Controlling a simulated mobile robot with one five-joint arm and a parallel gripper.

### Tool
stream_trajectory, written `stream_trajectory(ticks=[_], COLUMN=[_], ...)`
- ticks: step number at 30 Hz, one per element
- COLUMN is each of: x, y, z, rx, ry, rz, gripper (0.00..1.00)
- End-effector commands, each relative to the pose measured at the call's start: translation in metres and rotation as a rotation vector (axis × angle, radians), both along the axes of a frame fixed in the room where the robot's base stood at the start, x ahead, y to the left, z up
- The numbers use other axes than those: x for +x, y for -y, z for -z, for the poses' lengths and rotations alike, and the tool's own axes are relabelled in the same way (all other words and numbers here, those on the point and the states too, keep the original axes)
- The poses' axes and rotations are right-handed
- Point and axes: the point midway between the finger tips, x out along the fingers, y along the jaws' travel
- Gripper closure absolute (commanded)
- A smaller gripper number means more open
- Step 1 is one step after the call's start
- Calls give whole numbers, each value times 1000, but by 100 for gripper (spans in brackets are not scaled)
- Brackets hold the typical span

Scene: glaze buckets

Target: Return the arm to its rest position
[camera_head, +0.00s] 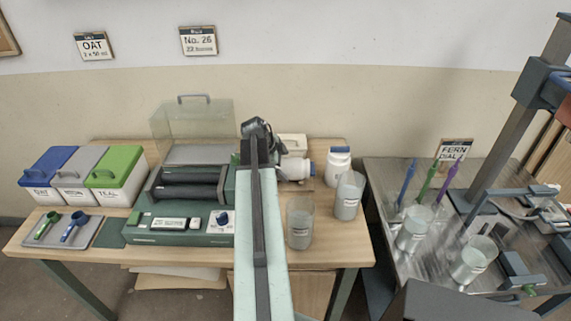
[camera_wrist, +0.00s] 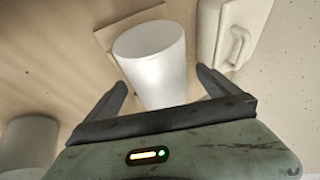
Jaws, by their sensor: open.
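My arm (camera_head: 258,215) reaches forward from the bottom middle of the head view, over the table. Its far end is a dark joint (camera_head: 257,130) above the back of the table, and the jaws are hidden there. In the wrist view my gripper (camera_wrist: 161,79) is open, with one dark finger on each side. A plain white cylinder (camera_wrist: 152,62) shows between and beyond the fingers. I cannot tell how far it is from them, and no contact is clear.
The wooden table (camera_head: 330,252) holds a green machine (camera_head: 190,238), lidded bins (camera_head: 112,172), a small tray (camera_head: 75,239), a white jar (camera_head: 338,164) and beakers (camera_head: 300,230). A metal bench (camera_head: 400,265) with tools and beakers stands right. A white handled box (camera_wrist: 228,35) is near the gripper.

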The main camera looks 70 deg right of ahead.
Motion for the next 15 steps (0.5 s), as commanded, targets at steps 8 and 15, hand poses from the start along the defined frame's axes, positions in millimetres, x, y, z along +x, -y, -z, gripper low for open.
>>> stream_trajectory(ticks=[8,15], x=[12,15], y=[-23,-27], z=[-54,-56], rx=[-1,-1], ry=[0,-1], rz=[-2,0], gripper=[0,0])
